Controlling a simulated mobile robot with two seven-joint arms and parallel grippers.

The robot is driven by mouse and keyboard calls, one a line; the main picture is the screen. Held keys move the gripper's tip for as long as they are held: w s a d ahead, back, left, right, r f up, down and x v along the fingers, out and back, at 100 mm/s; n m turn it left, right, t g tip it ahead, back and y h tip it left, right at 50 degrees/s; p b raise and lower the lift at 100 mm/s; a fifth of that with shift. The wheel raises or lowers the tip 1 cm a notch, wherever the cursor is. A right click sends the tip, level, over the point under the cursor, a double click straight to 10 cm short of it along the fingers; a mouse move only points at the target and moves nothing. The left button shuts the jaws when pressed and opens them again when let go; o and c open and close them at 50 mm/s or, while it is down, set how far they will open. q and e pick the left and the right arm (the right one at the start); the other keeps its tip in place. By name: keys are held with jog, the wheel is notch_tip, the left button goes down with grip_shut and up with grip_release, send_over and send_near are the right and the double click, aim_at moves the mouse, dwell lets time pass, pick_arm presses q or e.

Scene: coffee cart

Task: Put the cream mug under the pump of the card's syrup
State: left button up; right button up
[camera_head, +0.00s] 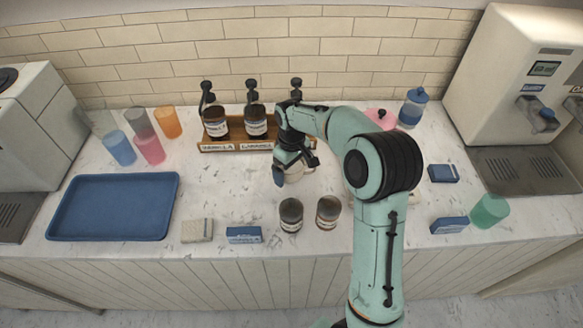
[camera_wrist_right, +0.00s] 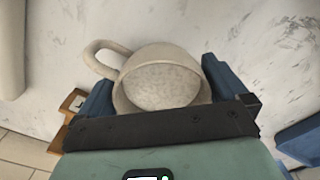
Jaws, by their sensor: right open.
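The cream mug (camera_head: 294,177) stands on the counter in front of the syrup rack (camera_head: 237,147), partly hidden by my right gripper (camera_head: 295,168). In the right wrist view, the mug (camera_wrist_right: 160,85) is between the two blue fingers of the open gripper, its handle out to the upper left. I cannot tell whether the fingers touch it. The rack holds a vanilla pump bottle (camera_head: 214,121), a caramel pump bottle (camera_head: 256,123) and a third pump bottle (camera_head: 296,94), mostly hidden behind my right arm. I cannot make out the order card. My left gripper is not in view.
Two dark-topped jars (camera_head: 291,215) (camera_head: 328,212) stand in front of the mug. A blue tray (camera_head: 115,234), colored cups (camera_head: 150,150), a sponge (camera_head: 197,230) and a blue box (camera_head: 244,235) lie left. A machine (camera_head: 510,75) stands right, near a green cup (camera_head: 489,210).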

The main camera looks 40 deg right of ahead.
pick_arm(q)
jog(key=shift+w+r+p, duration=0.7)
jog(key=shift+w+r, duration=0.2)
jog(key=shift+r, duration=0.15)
pick_arm(e)
notch_tip(320, 180, up, 12)
